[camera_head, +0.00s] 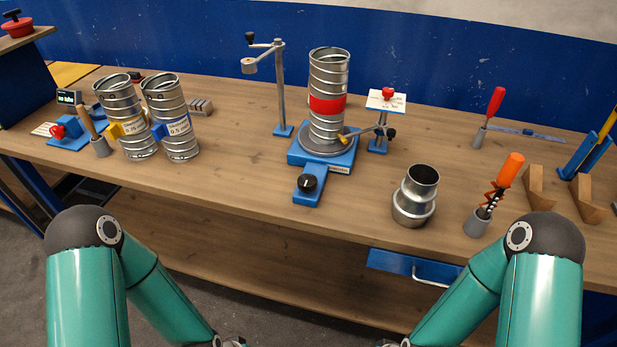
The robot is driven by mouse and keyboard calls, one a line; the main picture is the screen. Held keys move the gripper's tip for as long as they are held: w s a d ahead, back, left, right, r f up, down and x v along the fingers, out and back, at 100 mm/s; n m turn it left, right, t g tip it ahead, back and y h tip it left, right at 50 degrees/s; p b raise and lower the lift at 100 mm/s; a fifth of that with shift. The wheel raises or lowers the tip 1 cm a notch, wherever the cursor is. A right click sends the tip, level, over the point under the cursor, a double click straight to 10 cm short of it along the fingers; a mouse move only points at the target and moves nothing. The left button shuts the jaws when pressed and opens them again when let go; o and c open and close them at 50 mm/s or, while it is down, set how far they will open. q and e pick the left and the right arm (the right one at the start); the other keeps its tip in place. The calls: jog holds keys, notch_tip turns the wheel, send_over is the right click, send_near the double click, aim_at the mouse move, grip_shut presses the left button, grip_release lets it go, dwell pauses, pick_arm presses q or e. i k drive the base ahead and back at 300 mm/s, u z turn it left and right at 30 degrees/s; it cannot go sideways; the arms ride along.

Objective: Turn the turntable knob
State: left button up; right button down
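The turntable (319,154) is a blue base with a grey round plate, standing near the middle of the bench. Its black knob (308,183) sits on a blue arm that juts toward the bench's front edge. A silver spiral duct (328,85) with a red band stands upright on the plate. My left gripper (230,342) shows only as a sliver at the bottom edge, below and left of the knob. My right gripper (394,343) is also mostly cut off at the bottom edge. Both are away from the knob, and their fingers are hidden.
A crank post (281,90) stands behind left of the turntable, and a gauge stand (380,125) to its right. A metal reducer (414,196) stands front right. Two labelled ducts (172,117) stand at left. An orange-handled tool (509,171) stands at right. Bench left of the knob is clear.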

aim_at(307, 183)
jog(key=u, duration=0.4)
jog(key=i, duration=0.2)
jog(key=z, duration=2.5)
jog(key=k, duration=1.05)
jog(key=u, duration=0.8)
jog(key=i, duration=0.55)
jog(key=z, duration=0.25)
